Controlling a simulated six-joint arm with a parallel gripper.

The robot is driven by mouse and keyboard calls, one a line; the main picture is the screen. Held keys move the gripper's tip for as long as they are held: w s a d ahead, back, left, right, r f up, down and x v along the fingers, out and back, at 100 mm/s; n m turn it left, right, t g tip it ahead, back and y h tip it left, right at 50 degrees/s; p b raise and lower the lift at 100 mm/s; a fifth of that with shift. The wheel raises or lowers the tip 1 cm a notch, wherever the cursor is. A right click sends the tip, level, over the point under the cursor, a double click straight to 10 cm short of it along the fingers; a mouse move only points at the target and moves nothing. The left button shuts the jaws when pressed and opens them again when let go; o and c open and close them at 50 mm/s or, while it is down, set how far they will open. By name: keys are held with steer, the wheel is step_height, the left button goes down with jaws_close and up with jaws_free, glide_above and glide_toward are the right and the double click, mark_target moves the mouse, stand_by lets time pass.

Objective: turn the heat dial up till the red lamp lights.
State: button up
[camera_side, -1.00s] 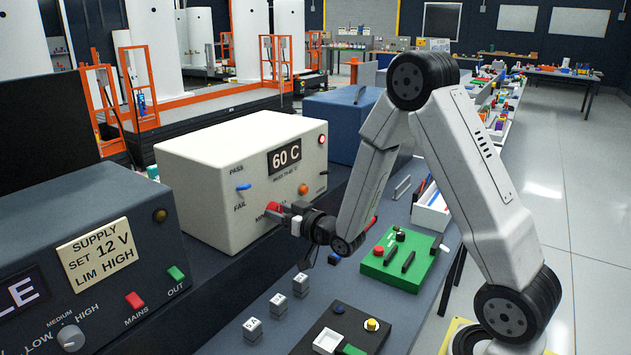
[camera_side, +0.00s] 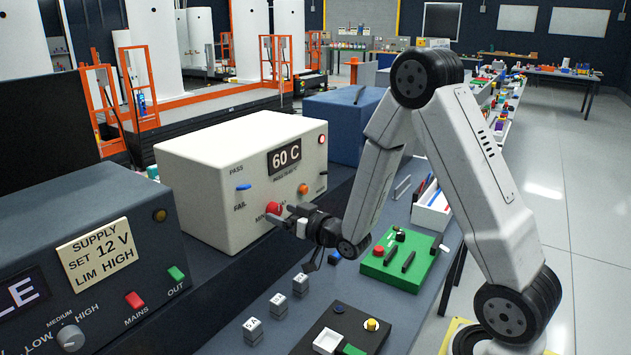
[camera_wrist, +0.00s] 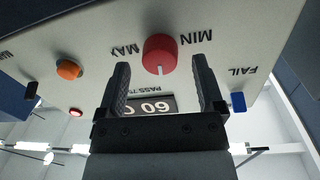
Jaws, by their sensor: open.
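The red heat dial (camera_side: 273,208) is on the front of a cream box (camera_side: 215,212), between MIN and MAX marks. In the wrist view the dial (camera_wrist: 159,52) shows a white pointer line toward the display side. My gripper (camera_side: 281,216) is open in front of the dial, with its fingers to either side and apart from it. In the wrist view the gripper (camera_wrist: 160,76) frames the dial just beyond its fingertips. The red lamp (camera_side: 322,139) is at the box's upper right; I cannot tell whether it glows. The display (camera_side: 284,157) reads 60 C.
An orange button (camera_side: 303,189) and a blue PASS/FAIL switch (camera_side: 243,187) are on the same panel. A dark supply unit (camera_side: 95,245) stands at the left. A green board (camera_side: 403,260) and small blocks (camera_side: 300,282) lie on the bench below my gripper.

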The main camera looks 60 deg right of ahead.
steer(key=s, duration=0.6)
steer(key=shift+s+a, duration=0.15)
steer(key=shift+s, duration=0.05)
stand_by(0.4)
steer(key=s+a+f+n+g, duration=0.1)
steer(key=s+a+f+g, duration=0.1)
steer(key=s+a+g, duration=0.2)
steer(key=s+a+f+n+g+y, duration=0.1)
steer(key=s+a+f+g, duration=0.2)
steer(key=s+a+g, duration=0.2)
steer(key=s+g, duration=0.3)
steer(key=g, duration=0.3)
steer(key=shift+f, duration=0.35)
